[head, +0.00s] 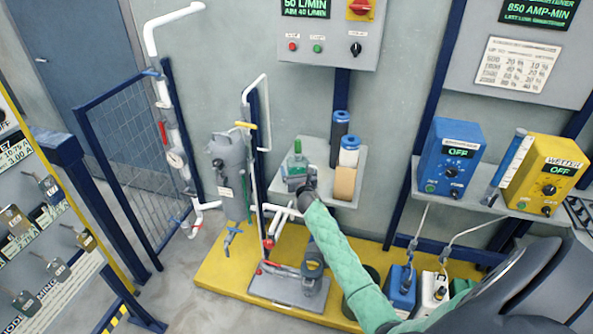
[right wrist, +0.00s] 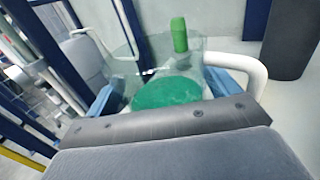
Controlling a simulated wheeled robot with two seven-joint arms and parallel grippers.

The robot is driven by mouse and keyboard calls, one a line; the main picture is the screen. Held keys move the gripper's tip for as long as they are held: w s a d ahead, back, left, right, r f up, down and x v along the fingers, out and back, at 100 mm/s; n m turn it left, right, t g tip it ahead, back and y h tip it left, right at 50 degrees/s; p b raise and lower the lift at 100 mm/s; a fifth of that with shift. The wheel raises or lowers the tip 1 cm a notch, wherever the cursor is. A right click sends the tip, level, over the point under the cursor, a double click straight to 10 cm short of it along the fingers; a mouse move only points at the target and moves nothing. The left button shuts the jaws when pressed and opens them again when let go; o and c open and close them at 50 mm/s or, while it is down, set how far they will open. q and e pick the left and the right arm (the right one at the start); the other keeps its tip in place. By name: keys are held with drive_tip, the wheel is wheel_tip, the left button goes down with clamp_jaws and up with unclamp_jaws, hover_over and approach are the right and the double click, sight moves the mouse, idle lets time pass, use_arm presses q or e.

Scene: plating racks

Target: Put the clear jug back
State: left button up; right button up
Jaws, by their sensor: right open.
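The clear jug (head: 296,168) stands on the small grey wall shelf, with something green in it and a green upright piece above. In the right wrist view the see-through jug (right wrist: 150,62) shows close up, with a green disc low down. My right gripper (head: 310,182) is at the jug's near right side in the head view. In the right wrist view its blue fingers (right wrist: 163,88) are apart, one on each side of the jug's lower part. I cannot tell whether they touch it. My left gripper is not in view.
On the grey shelf (head: 340,198), a tan roll (head: 345,183) and a blue-and-white container (head: 349,151) stand close to the jug's right. White pipes (head: 251,100) and a grey pump (head: 229,160) are to the left. Jerrycans (head: 402,287) stand below.

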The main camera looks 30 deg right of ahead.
drive_tip(key=shift+r, duration=0.15)
drive_tip(key=v, duration=0.3)
drive_tip(key=shift+s+f+b, duration=0.15)
drive_tip(key=shift+f+b, duration=0.05)
drive_tip(key=shift+b, duration=0.1)
drive_tip(key=shift+s+a, duration=0.3)
drive_tip(key=shift+s, duration=0.4)
drive_tip(key=b+v, duration=0.2)
drive_tip(key=v, duration=0.5)
drive_tip(key=s+a+f+m+g+y, duration=0.2)
drive_tip(key=s+a+f+m+g, duration=0.2)
drive_tip(key=s+a+f+m, duration=0.75)
drive_tip(key=s+a+f+m+g+y, duration=0.1)
drive_tip(key=s+a+f+m+g, duration=0.3)
drive_tip(key=s+a+f+m, duration=0.7)
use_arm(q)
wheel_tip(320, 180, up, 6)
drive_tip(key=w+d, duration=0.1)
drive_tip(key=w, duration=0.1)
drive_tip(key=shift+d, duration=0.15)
use_arm(e)
drive_tip(key=s+a+f+m+g+y, duration=0.1)
drive_tip(key=s+a+f+m+g, duration=0.2)
drive_tip(key=s+f, duration=0.8)
drive_tip(key=s+a+f+m+g+y, duration=0.2)
drive_tip(key=s+a+f+m+g, duration=0.2)
drive_tip(key=s+f, duration=0.7)
drive_tip(key=shift+s+a+g+y, duration=0.3)
drive_tip(key=shift+s+a, duration=0.3)
drive_tip(key=shift+s, duration=0.05)
